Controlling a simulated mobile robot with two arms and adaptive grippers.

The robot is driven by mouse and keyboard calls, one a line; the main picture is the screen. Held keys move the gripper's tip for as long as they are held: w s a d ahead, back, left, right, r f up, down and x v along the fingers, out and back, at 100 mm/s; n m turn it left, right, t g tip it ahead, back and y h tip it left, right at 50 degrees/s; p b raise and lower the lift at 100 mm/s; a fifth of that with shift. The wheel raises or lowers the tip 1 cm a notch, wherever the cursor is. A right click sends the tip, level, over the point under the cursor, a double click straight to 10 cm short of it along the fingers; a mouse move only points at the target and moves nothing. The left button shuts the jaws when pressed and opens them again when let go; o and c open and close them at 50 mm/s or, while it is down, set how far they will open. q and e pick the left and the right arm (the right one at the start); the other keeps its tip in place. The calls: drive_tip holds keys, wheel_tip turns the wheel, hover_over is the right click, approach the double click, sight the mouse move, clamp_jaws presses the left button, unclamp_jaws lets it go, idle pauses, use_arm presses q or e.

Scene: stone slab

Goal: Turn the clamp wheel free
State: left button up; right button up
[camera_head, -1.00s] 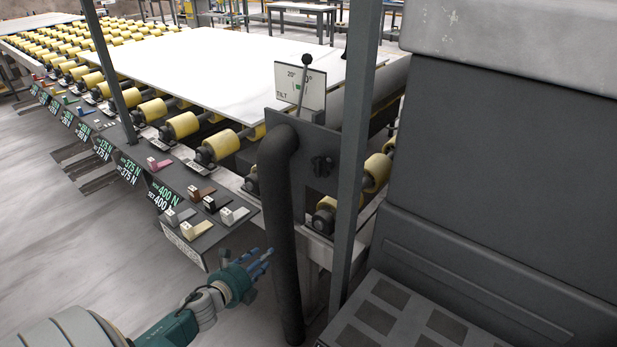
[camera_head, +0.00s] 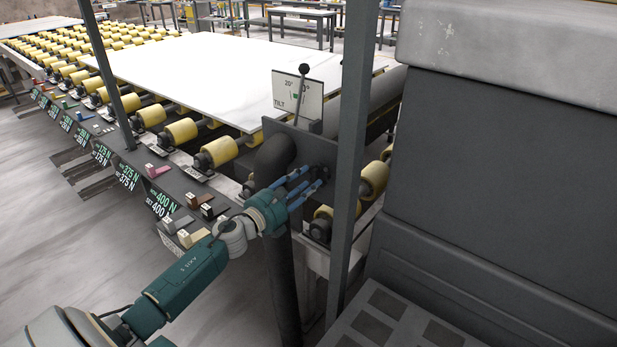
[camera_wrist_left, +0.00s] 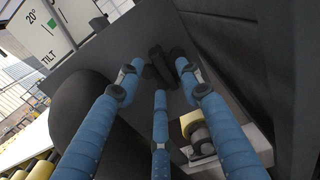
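The clamp wheel appears to be the small black lobed knob (camera_wrist_left: 158,60) on the upright dark plate (camera_head: 301,145) at the end of the roller line. In the head view it is largely hidden behind my fingers. My left gripper (camera_head: 311,178) reaches up to the plate from the left. The left wrist view shows its blue fingers (camera_wrist_left: 160,77) spread, with their tips around or just in front of the knob. I cannot tell whether they touch it. My right gripper is not in view.
A thick black pipe (camera_head: 277,230) bends down beside the plate. A grey post (camera_head: 352,170) stands right of it, then a large dark cabinet (camera_head: 490,160). A tilt lever (camera_head: 301,95) rises above the plate. A white slab (camera_head: 215,75) lies on yellow rollers behind.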

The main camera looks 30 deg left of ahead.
use_arm(q)
drive_tip(key=shift+w+d+f, duration=0.1)
drive_tip(key=shift+w, duration=0.75)
clamp_jaws()
drive_tip(key=shift+n, duration=0.3)
drive_tip(key=n, duration=0.7)
drive_tip(key=n+p, duration=0.1)
drive_tip(key=n, duration=0.5)
drive_tip(key=f+n+p, duration=0.1)
drive_tip(key=n, duration=0.6)
drive_tip(key=shift+f+n, duration=0.1)
drive_tip(key=shift+n, duration=0.2)
drive_tip(key=shift+s, duration=0.1)
